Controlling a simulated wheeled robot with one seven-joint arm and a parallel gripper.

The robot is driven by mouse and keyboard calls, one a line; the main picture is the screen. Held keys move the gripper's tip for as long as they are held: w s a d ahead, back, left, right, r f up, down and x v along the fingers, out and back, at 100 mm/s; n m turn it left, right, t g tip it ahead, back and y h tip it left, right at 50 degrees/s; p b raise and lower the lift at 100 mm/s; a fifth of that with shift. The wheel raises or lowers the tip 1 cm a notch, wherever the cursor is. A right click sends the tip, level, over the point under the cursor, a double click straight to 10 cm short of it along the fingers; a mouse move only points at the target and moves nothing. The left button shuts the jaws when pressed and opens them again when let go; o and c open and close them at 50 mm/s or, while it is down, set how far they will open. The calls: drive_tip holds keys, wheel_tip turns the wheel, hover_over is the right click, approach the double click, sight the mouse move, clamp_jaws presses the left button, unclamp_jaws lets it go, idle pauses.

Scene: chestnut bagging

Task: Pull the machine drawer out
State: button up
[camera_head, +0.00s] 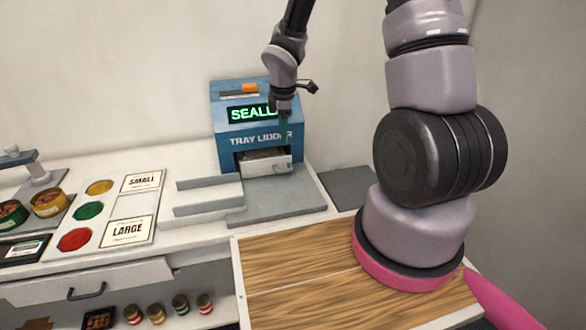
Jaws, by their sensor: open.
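The blue tray lidder machine (229,114) stands at the back of the counter, with a lit green "SEAL" display partly covered by my arm. Its drawer (264,168) shows as a light front panel low in the machine's opening, with a small handle near its right end. My gripper (287,165) hangs down in front of the machine's right side, at the drawer's handle. It is open. The fingers are small and dark here, and I cannot tell whether they touch the handle.
Further left are coloured lids and the SMALL (142,181) and LARGE (128,231) cards. A wooden board (300,262) fills the front. A dark grey pad (346,187) lies right.

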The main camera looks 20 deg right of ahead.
sight(282, 170)
drive_tip(key=shift+n, duration=0.5)
drive_tip(key=f, duration=0.4)
drive_tip(key=w+f, duration=0.1)
drive_tip(key=f, duration=0.7)
drive_tip(key=shift+w+a+f, duration=0.15)
drive_tip(key=shift+f, duration=0.25)
clamp_jaws()
idle(0.3)
